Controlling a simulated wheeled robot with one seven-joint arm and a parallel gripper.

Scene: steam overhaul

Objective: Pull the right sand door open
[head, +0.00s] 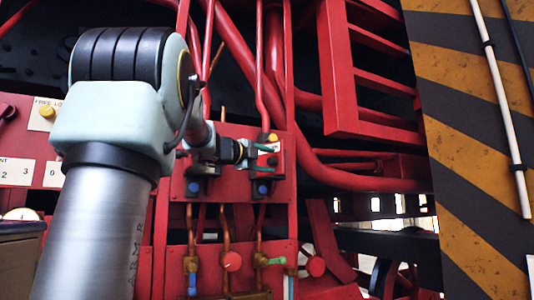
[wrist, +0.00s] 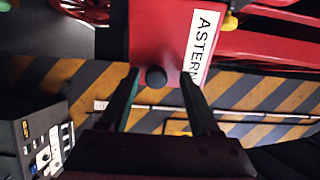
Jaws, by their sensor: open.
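A red box-like panel (wrist: 150,35) with a round dark knob (wrist: 156,76) and a white label reading ASTERN (wrist: 201,45) fills the upper middle of the wrist view. I cannot tell for sure whether this panel is the right sand door. My gripper (wrist: 160,84) is open, with one finger on each side of the knob in the picture. Whether the fingers touch the knob cannot be told. In the head view my gripper (head: 262,153) is in front of a red panel (head: 226,186) with dark and blue fittings. Its front is small and partly hidden by the arm.
Copper pipes (head: 225,235) with blue, red and green valve handles stand below the gripper. Red pipes and a red ladder-like frame (head: 345,80) rise at the right. A yellow-and-black striped wall (head: 455,140) borders the far right. A dark control box (wrist: 40,135) shows at lower left in the wrist view.

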